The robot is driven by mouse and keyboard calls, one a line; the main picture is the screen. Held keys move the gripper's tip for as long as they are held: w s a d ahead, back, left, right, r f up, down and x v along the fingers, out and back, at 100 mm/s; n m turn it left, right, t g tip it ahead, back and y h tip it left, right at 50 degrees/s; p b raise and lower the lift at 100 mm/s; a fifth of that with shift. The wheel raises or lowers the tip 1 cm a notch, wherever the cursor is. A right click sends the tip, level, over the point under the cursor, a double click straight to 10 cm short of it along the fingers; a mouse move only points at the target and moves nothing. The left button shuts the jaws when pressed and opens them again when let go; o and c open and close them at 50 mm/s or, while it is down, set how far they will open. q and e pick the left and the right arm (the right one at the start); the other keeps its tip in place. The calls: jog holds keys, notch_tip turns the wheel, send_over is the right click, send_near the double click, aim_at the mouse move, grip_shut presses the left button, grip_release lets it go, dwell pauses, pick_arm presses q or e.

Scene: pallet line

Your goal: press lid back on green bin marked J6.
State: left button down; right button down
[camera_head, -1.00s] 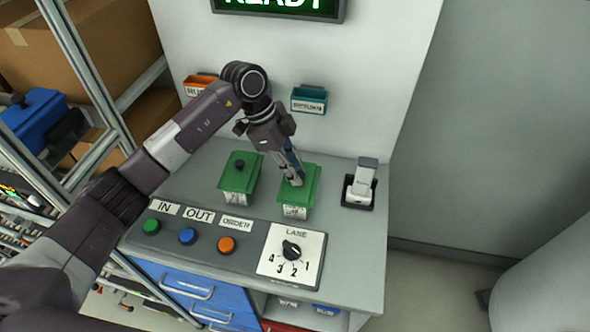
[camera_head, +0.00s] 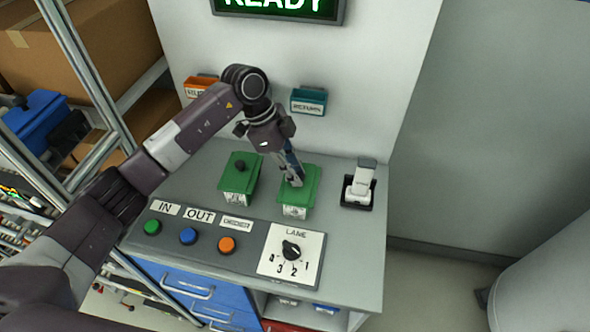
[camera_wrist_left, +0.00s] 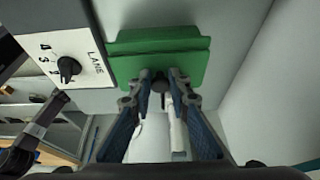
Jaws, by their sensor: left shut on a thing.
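Two green bins stand on the grey counter. My left gripper (camera_head: 293,180) is over the right green bin (camera_head: 297,211), pointing down. It is shut on the dark knob of that bin's green lid (camera_head: 311,176). In the left wrist view the lid (camera_wrist_left: 190,55) lies across the bin's top, and the knob (camera_wrist_left: 160,84) is between the fingertips (camera_wrist_left: 157,92). The left green bin (camera_head: 236,187) has a lid with a dark knob (camera_head: 240,165). The labels on the bins are too small to read, so I cannot tell which is J6. My right gripper is not in view.
In front is a panel with a green button (camera_head: 152,227), a blue button (camera_head: 188,236), an orange button (camera_head: 227,245) and a lane dial (camera_head: 291,250). A white device (camera_head: 361,184) stands in a dark holder on the right. Orange and teal wall bins (camera_head: 309,101) hang behind.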

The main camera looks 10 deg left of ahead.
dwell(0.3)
pick_arm(q)
jog(key=c, duration=1.7)
grip_release()
jog(key=shift+c, duration=0.2)
jog(key=shift+o, duration=0.3)
jog(key=o, duration=0.4)
jog(key=shift+o, duration=0.2)
jog(key=shift+r, duration=0.1)
jog(key=shift+r+p, duration=3)
jog(key=shift+r, duration=0.4)
grip_shut()
